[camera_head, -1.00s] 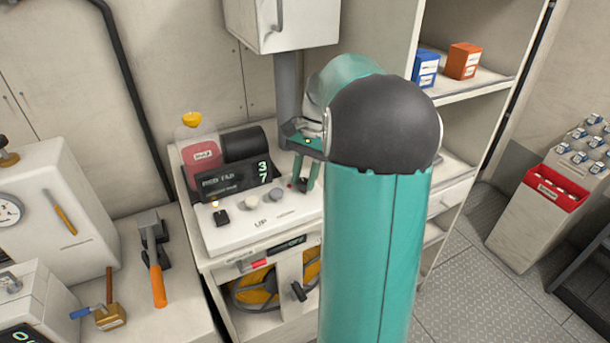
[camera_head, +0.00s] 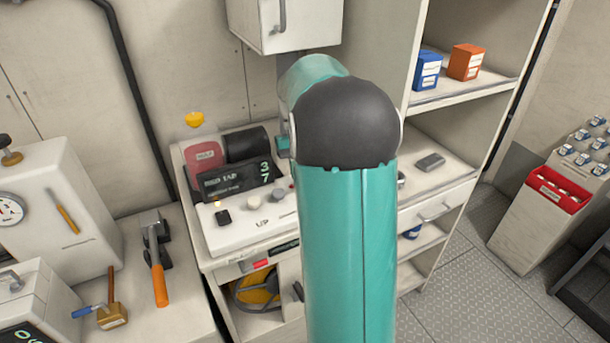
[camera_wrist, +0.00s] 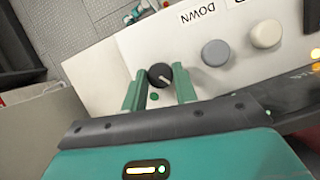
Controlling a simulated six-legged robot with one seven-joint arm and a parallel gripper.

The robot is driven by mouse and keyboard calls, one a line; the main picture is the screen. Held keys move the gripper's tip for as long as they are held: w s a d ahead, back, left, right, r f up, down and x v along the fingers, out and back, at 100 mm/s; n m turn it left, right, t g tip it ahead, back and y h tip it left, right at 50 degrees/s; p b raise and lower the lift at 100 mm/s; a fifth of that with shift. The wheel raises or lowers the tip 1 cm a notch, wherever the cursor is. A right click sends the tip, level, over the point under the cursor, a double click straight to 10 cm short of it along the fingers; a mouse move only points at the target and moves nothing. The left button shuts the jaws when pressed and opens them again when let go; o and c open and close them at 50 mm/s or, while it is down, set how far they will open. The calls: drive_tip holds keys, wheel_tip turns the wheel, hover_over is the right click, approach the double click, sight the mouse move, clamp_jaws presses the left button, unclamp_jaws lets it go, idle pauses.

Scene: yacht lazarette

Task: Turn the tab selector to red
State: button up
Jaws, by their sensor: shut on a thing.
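The tab selector looks to be a small black round knob (camera_wrist: 161,77) with a white pointer line, on the white panel (camera_head: 240,233). In the wrist view its pointer slants toward the lower right. A green dot (camera_wrist: 154,97) lies on the panel just below the knob. My gripper (camera_wrist: 159,71) has its two green fingers on either side of the knob, shut on it. In the head view my arm hides the knob and most of the gripper. A dark display (camera_head: 237,179) behind the panel reads "RED TAB" and "37".
A grey button (camera_wrist: 215,53) and a cream button (camera_wrist: 266,34) sit beside the knob, near a "DOWN" label. A cabinet (camera_head: 285,25) hangs above.

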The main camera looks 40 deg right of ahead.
drive_tip(key=shift+n, duration=0.6)
drive_tip(key=o, duration=1)
drive_tip(key=shift+c, duration=0.2)
